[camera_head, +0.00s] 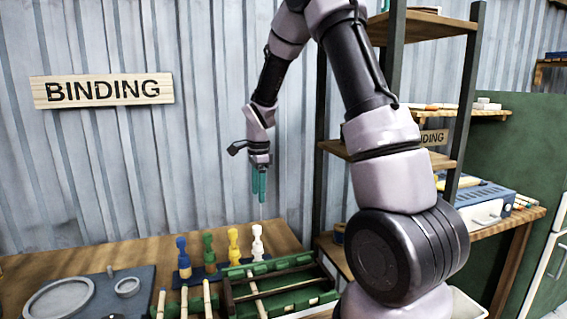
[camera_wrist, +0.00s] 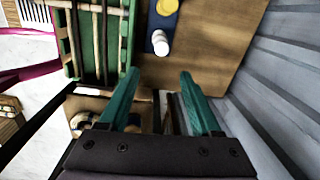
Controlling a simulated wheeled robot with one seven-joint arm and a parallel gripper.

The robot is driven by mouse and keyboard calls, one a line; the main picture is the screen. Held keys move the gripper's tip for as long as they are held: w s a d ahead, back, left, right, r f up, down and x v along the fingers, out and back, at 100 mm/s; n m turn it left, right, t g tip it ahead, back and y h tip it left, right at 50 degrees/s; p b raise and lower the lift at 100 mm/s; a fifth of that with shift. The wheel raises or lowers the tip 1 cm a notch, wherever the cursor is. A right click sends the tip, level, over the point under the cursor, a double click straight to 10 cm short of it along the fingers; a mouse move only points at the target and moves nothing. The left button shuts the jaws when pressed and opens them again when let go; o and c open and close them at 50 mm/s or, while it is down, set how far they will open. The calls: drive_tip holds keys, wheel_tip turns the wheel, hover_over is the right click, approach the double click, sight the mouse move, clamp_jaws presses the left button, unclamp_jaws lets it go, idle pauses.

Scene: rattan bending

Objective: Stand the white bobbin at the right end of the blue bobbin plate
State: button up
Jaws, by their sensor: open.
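The white bobbin (camera_head: 257,243) stands upright at the right end of the row of bobbins, behind the green tray. In the wrist view the white bobbin (camera_wrist: 161,43) shows at the near end of the blue bobbin plate (camera_wrist: 155,22), seemingly on it. In the head view the blue bobbin plate (camera_head: 197,272) is partly hidden by the bobbins and the tray. My gripper (camera_head: 259,198) is open and empty, pointing down high above the white bobbin and apart from it. Both green fingers of my gripper (camera_wrist: 159,74) are spread in the wrist view.
Blue (camera_head: 183,258), green (camera_head: 208,250) and yellow (camera_head: 233,246) bobbins stand left of the white one. A green tray with rods (camera_head: 285,299) lies in front. A dark shelf rack (camera_head: 325,150) rises right of my gripper. The wooden table (camera_head: 140,255) is bare behind the row's left side.

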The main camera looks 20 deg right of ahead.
drive_tip(key=s+d+r+n+t+y, duration=0.1)
drive_tip(key=s+d+r+n+t, duration=0.15)
drive_tip(key=s+r, duration=0.4)
drive_tip(key=s+d+r+n+t, duration=0.1)
drive_tip(key=s+r+n, duration=0.25)
drive_tip(key=r, duration=0.65)
drive_tip(key=s+r+n+t, duration=0.1)
drive_tip(key=s+r+n, duration=0.2)
drive_tip(key=s, duration=0.4)
drive_tip(key=s+d+r+n+t, duration=0.1)
drive_tip(key=s+r+n+t, duration=0.1)
drive_tip(key=s, duration=0.6)
wheel_tip(320, 180, up, 2)
drive_tip(key=shift+s+d+r+n+y, duration=0.15)
drive_tip(key=shift+d+n+y, duration=0.2)
drive_tip(key=shift+n, duration=0.55)
drive_tip(key=shift+a, duration=0.1)
